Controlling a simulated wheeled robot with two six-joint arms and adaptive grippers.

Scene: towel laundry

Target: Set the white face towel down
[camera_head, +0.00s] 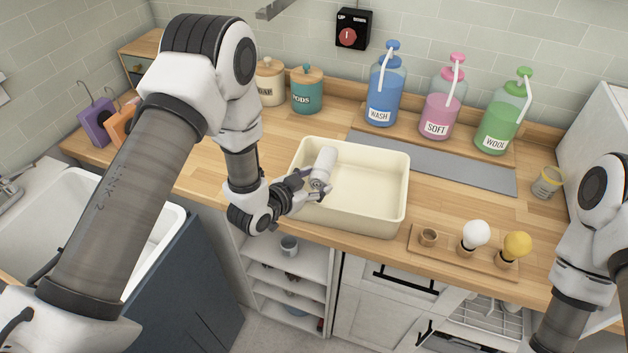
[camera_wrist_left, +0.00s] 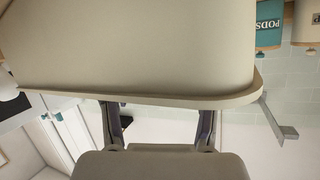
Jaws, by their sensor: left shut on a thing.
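The white face towel (camera_head: 325,163) is a small, tilted white roll at the left end of the cream tub (camera_head: 378,213) in the head view. My left gripper (camera_head: 318,192) is shut on its lower end, at the tub's front left. I cannot tell whether the towel touches the tub floor. In the left wrist view, the cream tub wall and rim (camera_wrist_left: 140,97) fill the upper part, with my left gripper's fingers (camera_wrist_left: 158,128) near the rim. My right arm shows at the right edge of the head view, but its gripper is out of view.
Blue (camera_head: 384,92), pink (camera_head: 440,112) and green (camera_head: 498,128) pump bottles stand behind the tub. A wooden tray (camera_head: 420,246) with a white and a yellow ball is at front right. A teal canister (camera_head: 307,92) stands behind left. The tub's right side is empty.

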